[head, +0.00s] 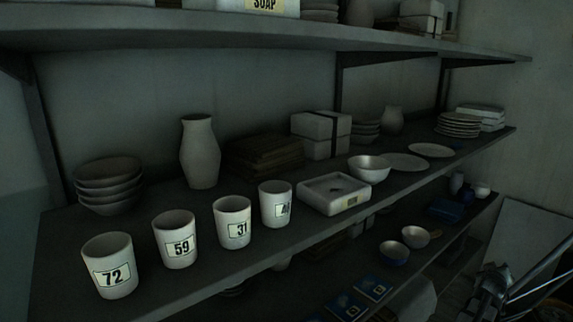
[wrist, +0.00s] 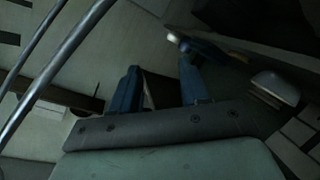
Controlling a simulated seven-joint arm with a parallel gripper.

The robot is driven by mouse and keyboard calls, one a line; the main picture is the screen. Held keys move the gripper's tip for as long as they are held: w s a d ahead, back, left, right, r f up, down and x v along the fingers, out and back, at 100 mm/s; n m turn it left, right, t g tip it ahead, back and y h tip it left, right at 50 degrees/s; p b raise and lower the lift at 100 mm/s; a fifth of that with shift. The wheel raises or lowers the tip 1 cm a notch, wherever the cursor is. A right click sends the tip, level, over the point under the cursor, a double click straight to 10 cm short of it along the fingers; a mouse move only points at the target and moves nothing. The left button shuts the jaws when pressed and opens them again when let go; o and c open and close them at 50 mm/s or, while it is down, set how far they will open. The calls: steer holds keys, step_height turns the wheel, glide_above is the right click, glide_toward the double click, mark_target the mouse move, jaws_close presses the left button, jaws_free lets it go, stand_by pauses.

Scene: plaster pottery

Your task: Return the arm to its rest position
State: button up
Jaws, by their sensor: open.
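In the wrist view, my gripper (wrist: 158,84) shows two blue fingers set apart with nothing held between them. In the head view, a dark metal part of my arm (head: 492,287) shows at the lower right corner, below and right of the shelves and apart from the pottery. The fingertips cannot be made out in that view.
White cups labelled 72 (head: 108,268), 59 (head: 175,240) and 31 (head: 232,222), plus one with an unclear label (head: 275,204), line the middle shelf's front edge. A square dish (head: 334,194) sits beside them.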

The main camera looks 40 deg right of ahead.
steer(key=s+n+g+h, duration=0.1)
steer(key=s, duration=0.5)
steer(key=w+a+f+n+y, duration=0.1)
steer(key=w+a+f+y, duration=0.1)
steer(key=w+a+f, duration=0.45)
steer(key=w+a+f+n+t+y, duration=0.1)
steer(key=w+a+f+y, duration=0.15)
steer(key=f, duration=0.65)
steer(key=w+a+f+n+y, duration=0.1)
steer(key=w+a+f+y, duration=0.1)
steer(key=w+a+f, duration=0.45)
steer(key=w+a+f+n+y, duration=0.1)
steer(key=w+a+f+y, duration=0.2)
steer(key=a+f, duration=0.55)
steer(key=w+a+f+n+y, duration=0.1)
steer(key=w+a+f+y, duration=0.2)
steer(key=a+f, duration=0.55)
steer(key=s+a+f+n+g+y, duration=0.1)
steer(key=a+f+g, duration=0.1)
steer(key=a, duration=1.5)
steer(key=s+a+f+g+y, duration=0.1)
steer(key=a+f+g, duration=0.1)
steer(key=a, duration=1.6)
steer(key=s+a+f+n+g+y, duration=0.1)
steer(key=a+g, duration=0.3)
steer(key=a, duration=1.3)
steer(key=shift+s+a+f+n+g, duration=0.15)
steer(key=shift+s+f+n+g, duration=0.2)
steer(key=shift+f, duration=0.5)
steer(key=shift+y, duration=0.25)
